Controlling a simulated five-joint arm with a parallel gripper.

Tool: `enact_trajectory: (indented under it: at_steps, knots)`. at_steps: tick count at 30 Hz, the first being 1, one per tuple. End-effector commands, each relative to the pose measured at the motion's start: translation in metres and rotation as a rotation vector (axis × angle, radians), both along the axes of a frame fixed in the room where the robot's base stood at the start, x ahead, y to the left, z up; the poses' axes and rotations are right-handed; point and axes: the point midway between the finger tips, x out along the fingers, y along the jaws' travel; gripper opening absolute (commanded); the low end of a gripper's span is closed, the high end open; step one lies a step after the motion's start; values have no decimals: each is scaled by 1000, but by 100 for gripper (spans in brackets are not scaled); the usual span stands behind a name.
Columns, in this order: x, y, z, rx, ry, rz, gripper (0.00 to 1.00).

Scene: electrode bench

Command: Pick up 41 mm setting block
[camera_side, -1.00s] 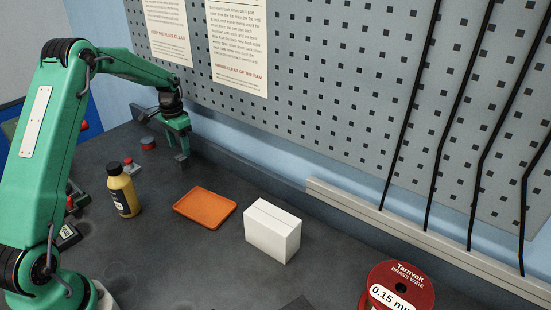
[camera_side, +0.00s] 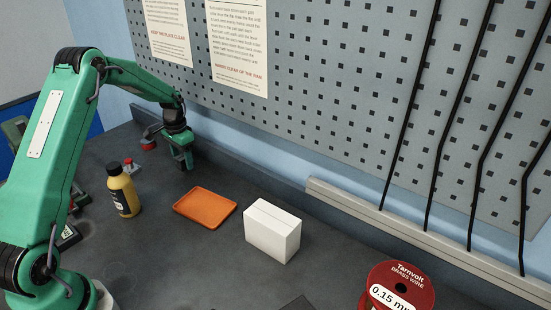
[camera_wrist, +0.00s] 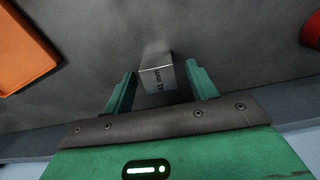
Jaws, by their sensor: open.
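The 41 mm setting block (camera_wrist: 158,74) is a small grey block with dark lettering, which appears upside down in the wrist view. It lies between the tips of my gripper's two green fingers, with a narrow gap visible on each side. My gripper (camera_side: 183,158) is open and low over the bench near the back wall in the side view. In that view the fingers hide the block or make it hard to pick out.
An orange tray (camera_side: 205,207), a yellow bottle (camera_side: 123,190) and a white box (camera_side: 272,231) stand nearby. A red knob (camera_side: 148,145) is left of my gripper, and a red wire spool (camera_side: 398,287) is at front right. Bare bench surrounds the block.

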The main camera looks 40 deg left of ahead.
Motion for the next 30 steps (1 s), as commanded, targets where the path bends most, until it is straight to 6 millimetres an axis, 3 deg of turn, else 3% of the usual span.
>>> enact_trajectory:
  at_steps: [8,15,17,30]
  knots:
    - [0,0,0,0,0,0,55]
    - [0,0,0,0,0,0,8]
    - [0,0,1,1,-1,0,0]
    - [1,0,9,1,-2,0,0]
